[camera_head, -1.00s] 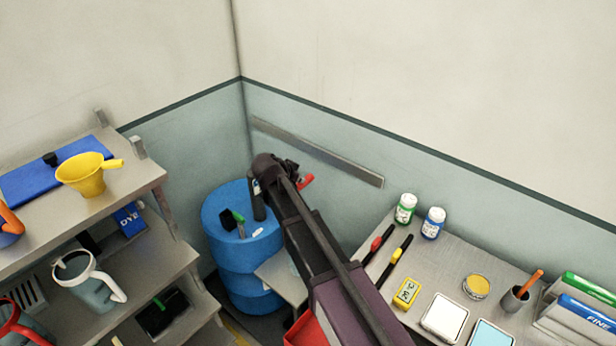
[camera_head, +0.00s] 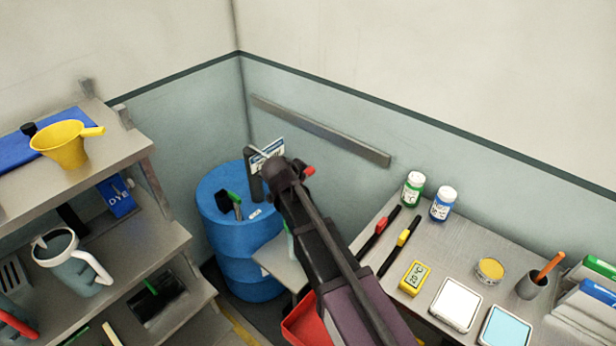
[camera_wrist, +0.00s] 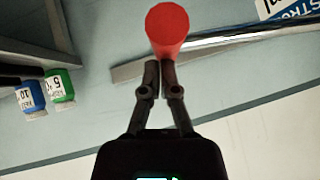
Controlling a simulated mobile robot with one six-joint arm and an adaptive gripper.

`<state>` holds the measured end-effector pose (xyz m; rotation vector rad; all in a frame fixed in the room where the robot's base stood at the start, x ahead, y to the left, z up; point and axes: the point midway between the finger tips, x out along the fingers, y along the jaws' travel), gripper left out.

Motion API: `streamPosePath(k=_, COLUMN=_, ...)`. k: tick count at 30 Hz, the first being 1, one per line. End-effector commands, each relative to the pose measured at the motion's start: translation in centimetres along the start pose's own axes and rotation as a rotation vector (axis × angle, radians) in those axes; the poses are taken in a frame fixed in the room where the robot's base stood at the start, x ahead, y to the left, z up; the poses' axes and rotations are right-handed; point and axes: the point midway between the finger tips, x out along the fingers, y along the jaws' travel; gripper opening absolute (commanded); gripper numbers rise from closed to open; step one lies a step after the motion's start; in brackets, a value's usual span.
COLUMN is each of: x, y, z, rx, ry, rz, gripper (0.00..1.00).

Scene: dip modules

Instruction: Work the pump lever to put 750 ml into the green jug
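A blue drum (camera_head: 232,275) stands in the corner with a dark pump post (camera_head: 256,188) on top. The pump lever's red knob (camera_head: 309,170) shows just right of my wrist. In the wrist view the red knob (camera_wrist: 167,30) sits just beyond my fingertips, with a bright metal rod (camera_wrist: 225,37) running right. My gripper (camera_wrist: 160,66) has its fingers drawn together, right by the knob; contact is unclear. A pale green sliver (camera_head: 290,246) above the small stand may be the green jug, mostly hidden behind my arm. Its fill level does not show.
A shelf unit (camera_head: 130,150) at left holds a yellow funnel jug (camera_head: 65,146) and a grey jug (camera_head: 68,270). The bench (camera_head: 445,260) at right holds bottles, pens, a yellow timer (camera_head: 415,278) and scales. A red bin (camera_head: 302,322) is beside my arm.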

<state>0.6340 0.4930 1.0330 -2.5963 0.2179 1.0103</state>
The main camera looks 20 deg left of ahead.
Motion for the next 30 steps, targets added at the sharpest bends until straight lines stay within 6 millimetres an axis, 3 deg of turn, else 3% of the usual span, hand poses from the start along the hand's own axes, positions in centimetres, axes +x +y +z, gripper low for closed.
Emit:
streamPosePath(k=17, x=-0.1, y=-0.3, z=1.2, rx=-0.005, ry=-0.013, rz=-0.001, gripper=0.00)
streamPosePath(k=30, x=-1.3, y=-0.2, z=-0.1, rx=-0.005, ry=-0.009, rz=-0.002, gripper=0.00)
